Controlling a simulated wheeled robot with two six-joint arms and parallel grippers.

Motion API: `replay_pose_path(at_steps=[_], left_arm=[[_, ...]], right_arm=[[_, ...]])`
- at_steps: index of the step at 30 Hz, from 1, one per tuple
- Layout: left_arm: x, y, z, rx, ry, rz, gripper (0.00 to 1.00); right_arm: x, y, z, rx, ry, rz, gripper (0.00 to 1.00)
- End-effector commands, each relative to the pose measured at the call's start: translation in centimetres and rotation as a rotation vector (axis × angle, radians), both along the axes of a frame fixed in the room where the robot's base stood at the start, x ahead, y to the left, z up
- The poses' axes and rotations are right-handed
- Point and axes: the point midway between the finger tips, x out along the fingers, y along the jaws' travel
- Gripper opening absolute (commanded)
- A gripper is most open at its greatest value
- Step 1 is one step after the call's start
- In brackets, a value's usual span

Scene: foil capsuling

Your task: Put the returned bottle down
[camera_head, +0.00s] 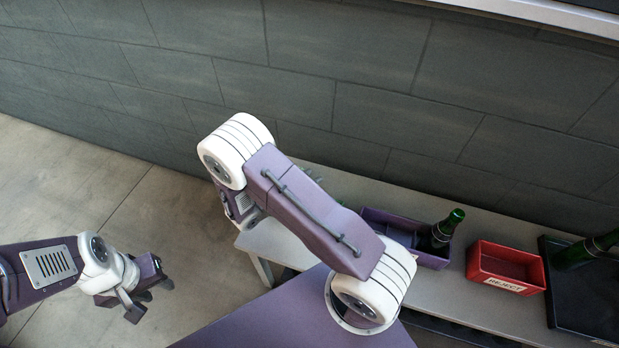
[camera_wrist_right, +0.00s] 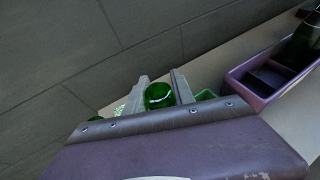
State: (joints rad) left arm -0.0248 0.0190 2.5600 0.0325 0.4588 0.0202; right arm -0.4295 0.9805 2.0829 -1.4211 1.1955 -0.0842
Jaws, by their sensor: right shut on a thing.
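My right gripper (camera_wrist_right: 161,88) is shut on a green bottle (camera_wrist_right: 159,96), seen end-on between its two grey fingers in the right wrist view. The rest of this bottle is hidden behind the gripper body. In the head view my right arm covers the gripper and the held bottle. I cannot tell whether the bottle touches anything. My left gripper (camera_head: 146,293) hangs over the floor at the left, empty, with its fingers apart.
A purple crate (camera_head: 402,222), holding a dark green bottle (camera_head: 441,231), stands on the grey bench (camera_head: 438,292). Right of it are a red box labelled REJECT (camera_head: 505,268) and a black tray (camera_head: 580,310) with another green bottle (camera_head: 584,250). A dark wall runs behind.

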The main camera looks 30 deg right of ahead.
Motion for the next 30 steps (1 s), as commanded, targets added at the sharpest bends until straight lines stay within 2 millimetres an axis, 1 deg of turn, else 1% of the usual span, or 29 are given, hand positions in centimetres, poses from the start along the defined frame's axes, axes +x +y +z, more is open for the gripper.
replay_pose_path(at_steps=[1,2,3,4,12,16,20,27,30], left_arm=[[0.0,0.0,-0.3,0.0,0.0,0.0,0.36],[0.0,0.0,-0.3,0.0,0.0,0.0,0.36],[0.0,0.0,-0.2,0.0,0.0,0.0,0.36],[0.0,0.0,-0.2,0.0,0.0,0.0,0.36],[0.0,0.0,-0.1,0.0,0.0,0.0,0.36],[0.0,0.0,0.3,0.0,0.0,0.0,0.36],[0.0,0.0,0.6,0.0,0.0,0.0,0.36],[0.0,0.0,1.3,0.0,0.0,0.0,0.36],[0.0,0.0,1.5,0.0,0.0,0.0,0.36]], right_arm=[[0.0,0.0,-0.3,-0.001,0.0,0.0,0.0],[0.0,0.0,-0.3,0.0,0.0,0.0,0.33],[0.0,0.0,-0.2,0.0,0.0,0.0,0.44],[0.0,0.0,-0.2,0.0,0.0,0.0,0.52],[0.0,0.0,-0.2,0.0,0.0,0.0,0.52],[0.0,0.3,0.4,0.0,-0.001,0.002,0.52],[-0.6,2.3,1.3,0.0,-0.001,0.006,0.52],[-2.1,7.0,3.2,0.002,-0.002,0.006,0.52],[-2.7,8.6,3.9,0.0,-0.001,0.004,0.52]])
